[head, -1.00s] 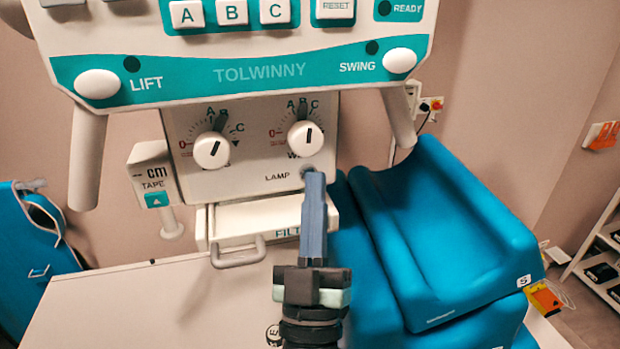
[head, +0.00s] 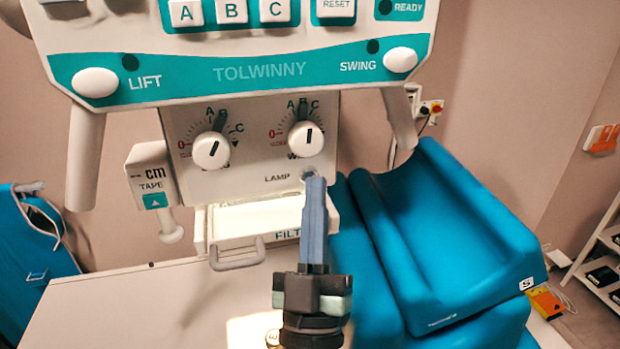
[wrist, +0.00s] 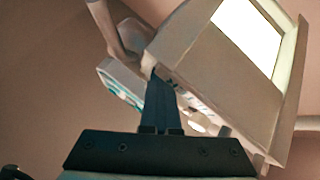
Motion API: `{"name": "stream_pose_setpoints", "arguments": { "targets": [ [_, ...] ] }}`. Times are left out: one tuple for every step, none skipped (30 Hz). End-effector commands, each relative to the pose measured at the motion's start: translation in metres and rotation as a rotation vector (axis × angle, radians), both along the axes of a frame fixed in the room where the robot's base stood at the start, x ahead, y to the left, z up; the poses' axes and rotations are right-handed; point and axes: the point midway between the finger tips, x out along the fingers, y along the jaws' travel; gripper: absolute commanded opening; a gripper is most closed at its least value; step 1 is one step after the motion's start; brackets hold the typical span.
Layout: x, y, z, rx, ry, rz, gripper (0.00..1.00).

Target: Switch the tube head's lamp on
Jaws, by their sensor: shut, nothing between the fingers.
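The tube head (head: 250,150) hangs in front of me with two dials above the label LAMP. The small round lamp button (head: 309,174) sits right of that label, partly hidden by my fingertips. My gripper (head: 314,184) is shut and empty, its tips at the button; whether they still touch it I cannot tell. In the wrist view my gripper (wrist: 156,82) points up at the tube head's panel. A bright lit window (wrist: 248,35) shows on the tube head's underside. A patch of light (head: 250,332) falls on the white table top (head: 150,305) below.
A drawer with a handle (head: 238,259) sits under the dials. The tape unit (head: 150,172) hangs at the left. Blue padded supports (head: 450,240) stand close to the right of my gripper. The left of the table is clear.

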Motion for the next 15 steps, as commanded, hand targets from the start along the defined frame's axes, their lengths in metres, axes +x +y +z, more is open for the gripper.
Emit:
{"name": "stream_pose_setpoints", "arguments": {
  "targets": [
    [0.002, 0.001, -0.005, -0.002, 0.015, 0.002, 0.0],
    [0.002, 0.001, -0.005, -0.002, 0.015, 0.002, 0.0],
    [0.002, 0.001, -0.005, -0.002, 0.014, 0.0, 0.0],
    [0.001, 0.0, -0.005, -0.002, 0.014, 0.0, 0.0],
    [0.001, 0.0, -0.006, -0.002, 0.014, 0.0, 0.0],
    [-0.002, -0.001, -0.006, -0.002, 0.014, 0.0, 0.0],
    [-0.004, -0.002, -0.006, -0.002, 0.014, 0.0, 0.0],
    [-0.007, -0.003, -0.006, -0.002, 0.014, -0.001, 0.0],
    [-0.011, -0.004, -0.006, -0.003, 0.013, -0.002, 0.0],
    [-0.014, -0.005, -0.005, -0.003, 0.012, -0.001, 0.0],
    [-0.017, -0.006, -0.005, -0.002, 0.011, -0.001, 0.0],
    [-0.021, -0.007, -0.004, -0.001, 0.011, 0.0, 0.0],
    [-0.024, -0.008, -0.004, -0.001, 0.009, -0.001, 0.0],
    [-0.027, -0.009, -0.004, -0.002, 0.009, -0.001, 0.0],
    [-0.031, -0.01, -0.003, -0.002, 0.009, -0.001, 0.0]
  ]
}}
